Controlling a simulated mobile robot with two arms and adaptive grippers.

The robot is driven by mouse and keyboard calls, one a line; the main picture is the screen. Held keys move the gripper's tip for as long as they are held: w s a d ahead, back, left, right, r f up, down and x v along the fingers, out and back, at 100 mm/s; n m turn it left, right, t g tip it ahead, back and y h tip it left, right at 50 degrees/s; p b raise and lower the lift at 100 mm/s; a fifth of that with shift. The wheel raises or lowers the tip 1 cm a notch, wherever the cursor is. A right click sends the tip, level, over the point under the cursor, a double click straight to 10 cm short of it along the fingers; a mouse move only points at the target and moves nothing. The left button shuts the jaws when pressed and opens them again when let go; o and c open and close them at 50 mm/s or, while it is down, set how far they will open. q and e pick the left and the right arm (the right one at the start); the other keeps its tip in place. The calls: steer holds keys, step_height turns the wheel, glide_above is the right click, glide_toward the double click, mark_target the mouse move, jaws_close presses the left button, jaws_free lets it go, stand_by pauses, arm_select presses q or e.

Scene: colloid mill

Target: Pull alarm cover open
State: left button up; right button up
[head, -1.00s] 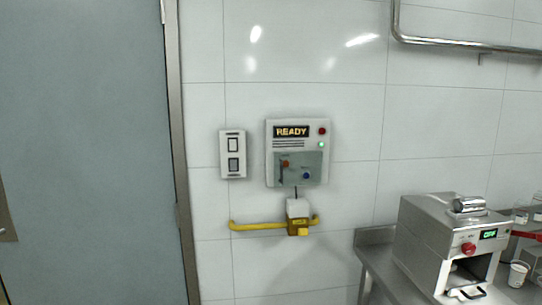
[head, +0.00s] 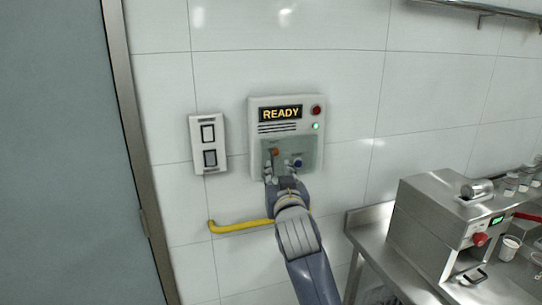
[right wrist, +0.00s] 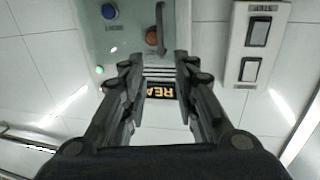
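The alarm box (head: 257,108) is a pale panel on the tiled wall with a lit READY display. Its greenish see-through cover (head: 308,152) sits over an orange button and a blue button on the lower half and looks closed. In the right wrist view the cover (right wrist: 125,35) carries a thin grey bar handle (right wrist: 160,28). My right gripper (head: 281,175) is in front of the cover's lower part. In the right wrist view my right gripper (right wrist: 157,62) is open, its fingers apart with the handle beyond the gap. Contact cannot be told. My left gripper is out of view.
A two-switch plate (head: 208,143) is on the wall left of the box. A yellow bar (head: 240,227) runs below, partly hidden by my right arm. A steel machine (head: 440,225) stands on a counter at right. A grey door (head: 60,150) is at left.

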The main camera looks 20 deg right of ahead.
mark_target(272, 158)
steer(key=w, duration=0.3)
steer(key=w+p, duration=0.1)
steer(key=shift+w+d, duration=0.25)
steer(key=w, duration=0.1)
steer(key=w+p, duration=0.1)
steer(key=w, duration=0.2)
steer(key=shift+w+d+f, duration=0.1)
steer(key=shift+w+d, duration=0.25)
steer(key=shift+d, duration=0.05)
steer(key=c, duration=0.5)
jaws_close()
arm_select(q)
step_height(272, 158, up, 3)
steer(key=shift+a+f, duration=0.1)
